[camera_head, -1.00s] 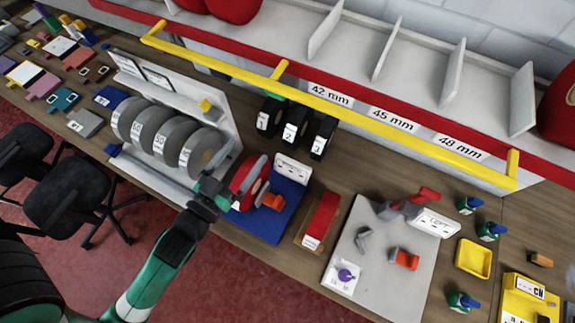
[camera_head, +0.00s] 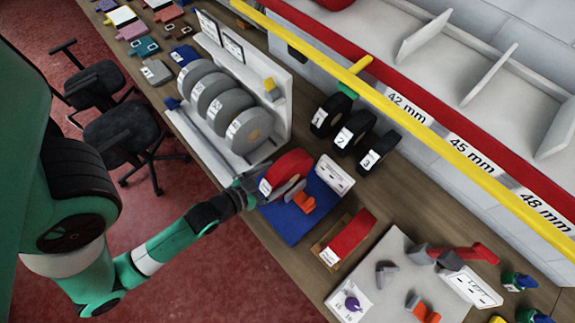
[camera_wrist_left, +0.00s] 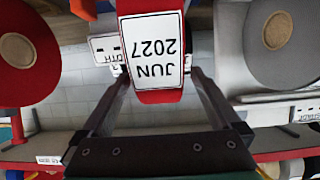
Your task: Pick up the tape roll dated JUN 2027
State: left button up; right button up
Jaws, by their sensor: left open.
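The red tape roll (camera_head: 292,165) stands upright at the blue board (camera_head: 290,227). In the left wrist view its white label (camera_wrist_left: 153,48) reads JUN 2027, upside down, on the roll's red rim (camera_wrist_left: 160,96). My left gripper (camera_head: 258,187) is at the roll's near left side in the head view. In the left wrist view the open left gripper (camera_wrist_left: 157,80) has one finger on each side of the label end of the roll. I cannot tell whether the fingers touch it. My right gripper is not in view.
Several grey rolls (camera_head: 248,130) stand in a white rack just left of the red roll. Several black numbered rolls (camera_head: 352,130) stand behind it. A red block (camera_head: 350,236) and a grey board (camera_head: 390,290) lie to the right. A yellow rail (camera_head: 440,135) runs along the back.

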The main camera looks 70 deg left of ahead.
pick_arm(q)
jog(key=x, duration=0.5)
jog(key=shift+w+a+r, duration=0.1)
jog(key=shift+w, duration=0.1)
grip_shut()
dwell(0.3)
jog(key=shift+r, duration=0.1)
